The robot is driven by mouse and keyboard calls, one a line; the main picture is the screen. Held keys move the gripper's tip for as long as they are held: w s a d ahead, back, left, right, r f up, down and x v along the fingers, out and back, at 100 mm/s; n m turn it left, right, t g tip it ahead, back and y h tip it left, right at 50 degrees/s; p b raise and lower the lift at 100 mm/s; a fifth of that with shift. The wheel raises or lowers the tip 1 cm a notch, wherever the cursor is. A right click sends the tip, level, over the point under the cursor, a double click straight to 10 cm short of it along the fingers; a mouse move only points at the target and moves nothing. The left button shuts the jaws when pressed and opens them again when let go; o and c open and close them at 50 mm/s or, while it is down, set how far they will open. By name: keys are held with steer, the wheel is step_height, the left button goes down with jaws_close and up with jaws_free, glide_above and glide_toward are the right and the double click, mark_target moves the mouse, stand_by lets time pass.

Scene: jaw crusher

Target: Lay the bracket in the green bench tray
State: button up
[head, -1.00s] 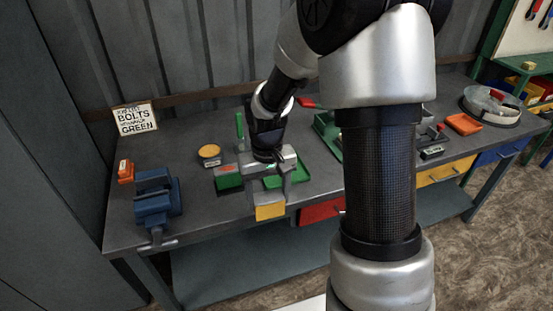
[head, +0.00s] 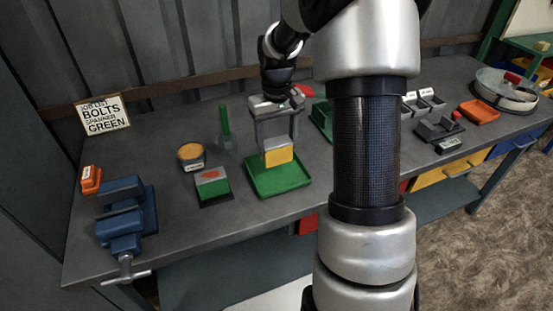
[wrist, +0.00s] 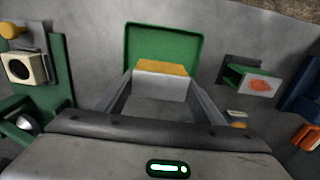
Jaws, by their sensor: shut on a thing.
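The bracket (head: 279,156), a block with a yellow face and a grey top, is between the fingers of my gripper (head: 278,139). In the head view it is over the green bench tray (head: 262,186), towards its back half. The gripper points down and is shut on the bracket. In the wrist view the bracket (wrist: 161,80) sits between the two fingertips, with the green tray (wrist: 163,40) showing beyond it. I cannot tell whether the bracket touches the tray floor.
A blue vise (head: 123,215) is at the far left.

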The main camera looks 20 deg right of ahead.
steer(key=shift+w+f, duration=0.1)
steer(key=shift+f, duration=2.1)
steer(key=shift+f+b, duration=0.15)
steer(key=shift+b, duration=0.15)
steer(key=o, duration=1.6)
